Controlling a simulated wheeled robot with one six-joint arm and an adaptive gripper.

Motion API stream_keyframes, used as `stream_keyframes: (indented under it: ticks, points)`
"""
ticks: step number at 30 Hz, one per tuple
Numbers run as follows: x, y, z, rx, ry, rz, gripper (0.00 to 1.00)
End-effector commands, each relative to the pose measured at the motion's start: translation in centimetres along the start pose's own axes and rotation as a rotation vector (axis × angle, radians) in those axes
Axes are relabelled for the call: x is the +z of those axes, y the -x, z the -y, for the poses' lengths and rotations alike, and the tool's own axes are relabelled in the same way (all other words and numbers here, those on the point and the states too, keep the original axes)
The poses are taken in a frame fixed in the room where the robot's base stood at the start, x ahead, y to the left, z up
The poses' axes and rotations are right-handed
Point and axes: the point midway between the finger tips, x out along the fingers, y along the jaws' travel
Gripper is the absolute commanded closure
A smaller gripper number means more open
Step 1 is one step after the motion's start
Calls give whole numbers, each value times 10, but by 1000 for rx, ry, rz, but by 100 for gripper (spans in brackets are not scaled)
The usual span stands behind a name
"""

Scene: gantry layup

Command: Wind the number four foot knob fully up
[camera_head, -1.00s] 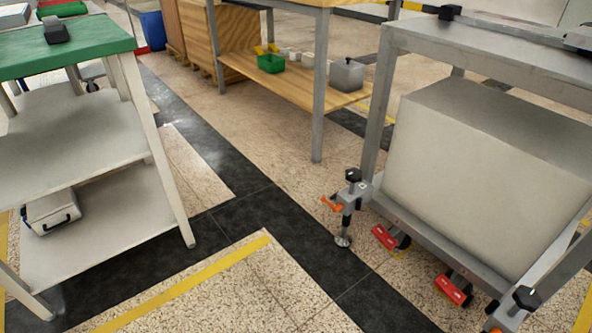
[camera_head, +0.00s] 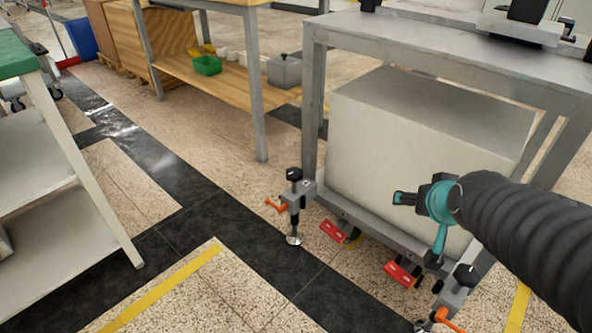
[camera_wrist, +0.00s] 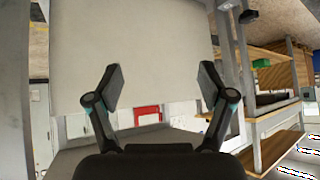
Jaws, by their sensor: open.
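The metal stand (camera_head: 310,110) has levelling feet at its lower corners. One black foot knob (camera_head: 294,174) tops the left foot, above an orange lever (camera_head: 275,205) and a round pad (camera_head: 294,239) at floor level. A second black foot knob (camera_head: 465,275) tops the near right foot, with an orange lever (camera_head: 448,319) below. I cannot read which is number four. My gripper (camera_head: 416,231) hangs in front of the stand's pale block, above and left of the near right knob. In the wrist view my gripper (camera_wrist: 163,86) is open and empty, with the block behind.
The large pale block (camera_head: 400,140) fills the stand's lower space. Red caster pedals (camera_head: 333,231) (camera_head: 401,275) stick out along its base. A white shelf cart (camera_head: 95,180) stands left; a wooden-shelf bench (camera_head: 230,82) stands behind. The dark floor lane (camera_head: 215,215) between is clear.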

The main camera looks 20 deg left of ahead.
Motion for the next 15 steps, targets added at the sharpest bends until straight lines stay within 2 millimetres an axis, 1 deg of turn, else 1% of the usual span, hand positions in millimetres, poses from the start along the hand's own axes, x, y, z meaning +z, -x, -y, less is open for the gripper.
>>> stream_keyframes:
  ticks: [1, 3, 7, 12, 15]
  points:
    - [-9, -18, 12, -18, 9, -19, 19]
    - [-22, -41, 26, -38, 18, -64, 19]
    - [-42, -83, 54, -70, 29, -146, 19]
    - [-55, -134, 92, -102, 42, -255, 19]
    - [-56, -163, 115, -118, 50, -320, 19]
